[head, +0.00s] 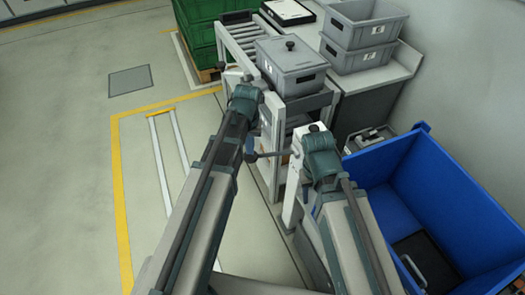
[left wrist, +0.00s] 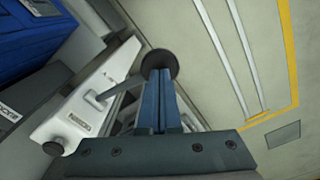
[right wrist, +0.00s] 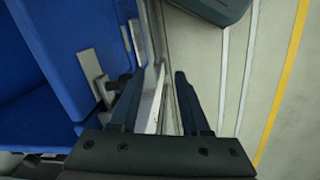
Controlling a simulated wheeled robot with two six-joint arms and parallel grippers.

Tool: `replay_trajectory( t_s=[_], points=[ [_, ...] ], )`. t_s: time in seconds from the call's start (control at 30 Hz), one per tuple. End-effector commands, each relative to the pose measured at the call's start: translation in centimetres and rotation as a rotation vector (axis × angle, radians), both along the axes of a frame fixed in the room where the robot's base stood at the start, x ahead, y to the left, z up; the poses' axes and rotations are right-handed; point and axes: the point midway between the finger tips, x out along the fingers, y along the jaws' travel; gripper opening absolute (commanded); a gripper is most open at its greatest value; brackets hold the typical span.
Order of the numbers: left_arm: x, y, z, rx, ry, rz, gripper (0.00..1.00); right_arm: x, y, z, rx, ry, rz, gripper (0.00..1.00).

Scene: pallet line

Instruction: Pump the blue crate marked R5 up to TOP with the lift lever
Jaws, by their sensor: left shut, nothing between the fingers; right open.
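The large open blue crate (head: 440,190) stands at the right in the head view; its blue wall also shows in the right wrist view (right wrist: 75,55). I cannot read an R5 mark on it. The lift lever (left wrist: 118,88) is a grey rod from a white housing (left wrist: 95,105), ending in a round dark knob (left wrist: 160,58). My left gripper (left wrist: 161,80) is shut and empty, its fingertips at the knob; I cannot tell whether they touch. My right gripper (right wrist: 156,80) is open beside the crate, with a pale strip seen between its fingers. Both grippers' fingertips are hidden in the head view.
A grey lidded bin (head: 290,68) sits on the roller stand beyond my arms. Stacked grey bins (head: 365,35) stand on a bench (head: 400,70) at the back right, and green crates (head: 200,28) at the back. The floor (head: 60,170) at the left is clear.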

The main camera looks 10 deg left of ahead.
Motion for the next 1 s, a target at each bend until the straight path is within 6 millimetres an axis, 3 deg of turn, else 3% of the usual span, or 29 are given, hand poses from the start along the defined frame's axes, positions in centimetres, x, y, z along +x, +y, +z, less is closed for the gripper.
replay_trajectory(
  t_s=[0.47,1.0],
  points=[
    [0.0,0.0,0.4,0.000,0.000,0.001,0.00,0.0,0.0,0.4,-0.001,0.000,0.000,0.50],
    [0.0,0.0,6.1,0.000,0.000,0.001,0.00,0.0,0.0,6.1,0.000,0.000,0.000,0.50]
  ],
)
